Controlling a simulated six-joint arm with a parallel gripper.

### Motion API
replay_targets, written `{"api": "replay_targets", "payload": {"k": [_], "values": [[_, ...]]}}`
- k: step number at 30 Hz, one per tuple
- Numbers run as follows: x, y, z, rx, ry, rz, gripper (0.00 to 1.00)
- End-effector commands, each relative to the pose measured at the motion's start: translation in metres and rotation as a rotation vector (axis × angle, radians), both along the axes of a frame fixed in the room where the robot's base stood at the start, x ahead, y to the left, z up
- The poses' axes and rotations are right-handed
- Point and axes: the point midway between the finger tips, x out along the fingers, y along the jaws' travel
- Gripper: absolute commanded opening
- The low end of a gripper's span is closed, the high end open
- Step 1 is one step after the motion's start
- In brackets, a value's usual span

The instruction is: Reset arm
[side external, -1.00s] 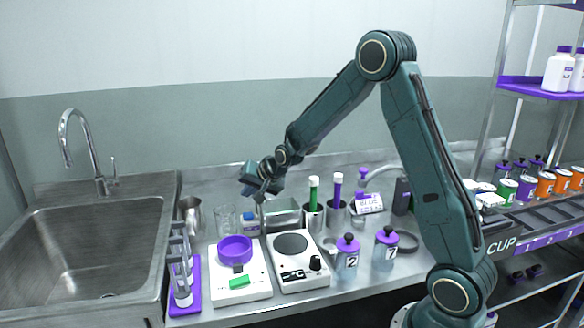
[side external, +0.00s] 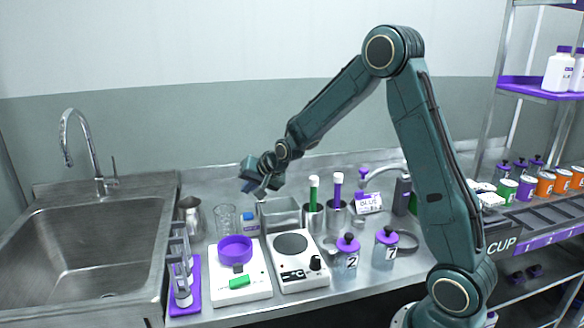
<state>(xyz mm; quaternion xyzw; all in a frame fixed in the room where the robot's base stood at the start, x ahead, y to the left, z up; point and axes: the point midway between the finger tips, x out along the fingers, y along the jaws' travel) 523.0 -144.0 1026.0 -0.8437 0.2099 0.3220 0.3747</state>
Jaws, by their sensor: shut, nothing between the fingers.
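My gripper (side external: 259,192) is shut and empty. It hangs in the air over the back of the steel bench, above the glass beaker (side external: 225,221) and the steel tray (side external: 280,214). It touches nothing that I can make out. My arm reaches in from the right, with its elbow high and its forearm sloping down to the left.
Below stand a scale with a purple bowl (side external: 235,249), a hot plate (side external: 292,243), jars "2" (side external: 347,252) and "7" (side external: 386,249), and green and purple-topped tools in cups. A tube rack (side external: 183,285) and sink (side external: 95,247) are left; shelves are right. Space above the bench is free.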

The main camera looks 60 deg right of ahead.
Motion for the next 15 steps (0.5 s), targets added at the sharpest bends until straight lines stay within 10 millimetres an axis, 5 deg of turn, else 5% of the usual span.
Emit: {"api": "replay_targets", "payload": {"k": [8, 15], "values": [[-0.028, 0.027, 0.037, -0.060, 0.039, 0.090, 0.00], [-0.074, 0.059, 0.074, -0.137, 0.096, 0.211, 0.00]]}}
